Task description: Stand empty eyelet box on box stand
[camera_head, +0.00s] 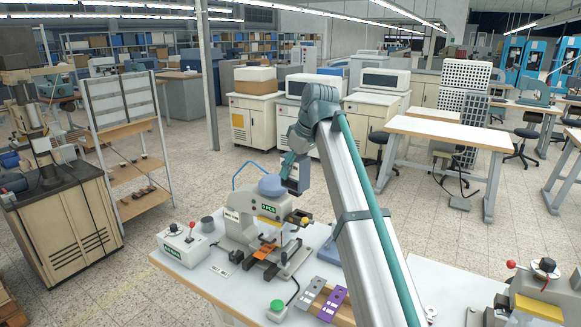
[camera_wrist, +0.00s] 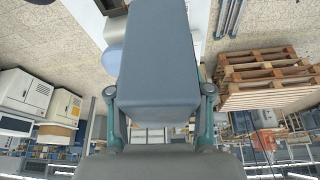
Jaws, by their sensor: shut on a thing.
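My gripper (camera_head: 291,157) is shut on a plain blue-grey box, the eyelet box (camera_wrist: 158,60), which fills the middle of the wrist view between the two teal fingers (camera_wrist: 158,100). In the head view the box (camera_head: 297,180) hangs below the gripper, above and just right of the press's rounded blue top (camera_head: 271,185). The box appears clear of the table. Its inside is hidden, so I cannot tell whether it is empty. I cannot make out the box stand for certain; my arm covers part of the table.
The eyelet press (camera_head: 240,215) stands on the white table (camera_head: 205,275), close to the held box. A control box (camera_head: 184,245), a green button (camera_head: 277,305) and a wooden block with purple pieces (camera_head: 333,303) are around it. Wooden pallets (camera_wrist: 265,78) show in the wrist view.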

